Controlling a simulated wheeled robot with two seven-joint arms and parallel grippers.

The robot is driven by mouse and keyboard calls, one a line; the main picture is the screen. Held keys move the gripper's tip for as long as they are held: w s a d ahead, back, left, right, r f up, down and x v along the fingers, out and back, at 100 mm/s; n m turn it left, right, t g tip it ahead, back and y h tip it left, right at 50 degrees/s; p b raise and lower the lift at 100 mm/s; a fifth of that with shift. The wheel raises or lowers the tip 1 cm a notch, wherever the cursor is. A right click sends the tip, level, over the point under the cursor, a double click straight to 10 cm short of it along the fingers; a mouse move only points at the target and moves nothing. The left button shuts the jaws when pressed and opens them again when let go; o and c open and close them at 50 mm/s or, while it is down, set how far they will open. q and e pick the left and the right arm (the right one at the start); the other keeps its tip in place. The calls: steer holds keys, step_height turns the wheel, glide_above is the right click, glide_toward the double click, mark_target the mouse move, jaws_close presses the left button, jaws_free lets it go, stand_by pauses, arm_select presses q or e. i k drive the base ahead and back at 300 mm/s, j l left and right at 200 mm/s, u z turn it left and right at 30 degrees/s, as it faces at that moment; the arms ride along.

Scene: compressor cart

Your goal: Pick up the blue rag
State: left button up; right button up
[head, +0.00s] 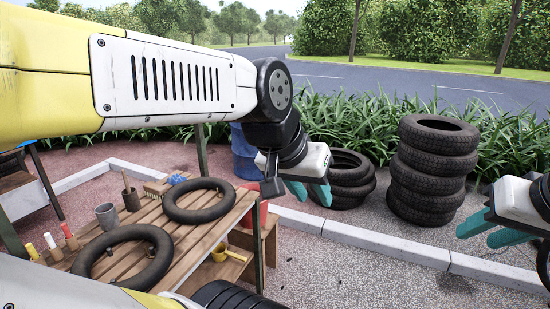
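A small crumpled blue rag (177,179) lies at the far edge of the slatted wooden table, beside a brush (156,187). My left gripper (312,196) hangs past the table's right end, well to the right of the rag and apart from it. Its two teal fingers look spread, with nothing visible between them. My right gripper (477,238) is at the far right over the paving, with its teal fingers apart and empty.
The wooden table (205,236) holds two black tyre rings (198,200), a grey cup (107,216), a dark pestle-like tool (131,198) and several small-handled tools. A yellow pan (222,254) sits below. Tyre stacks (432,180), a blue barrel (243,160) and a kerb (400,248) stand beyond.

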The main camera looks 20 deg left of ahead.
mark_target(176, 179)
steer(key=i+u, duration=0.15)
steer(key=i, duration=0.55)
steer(key=i+l+u, duration=0.1)
steer(key=i, duration=0.55)
steer(key=i+j+u, duration=0.1)
steer(key=i+u, duration=0.2)
steer(key=u, duration=0.15)
steer(key=i+u, duration=0.25)
steer(key=u, duration=0.25)
steer(key=i+l+u, duration=0.15)
steer(key=i+u, duration=0.15)
steer(key=u, duration=0.15)
steer(key=i+u, duration=0.35)
steer(key=u, duration=0.15)
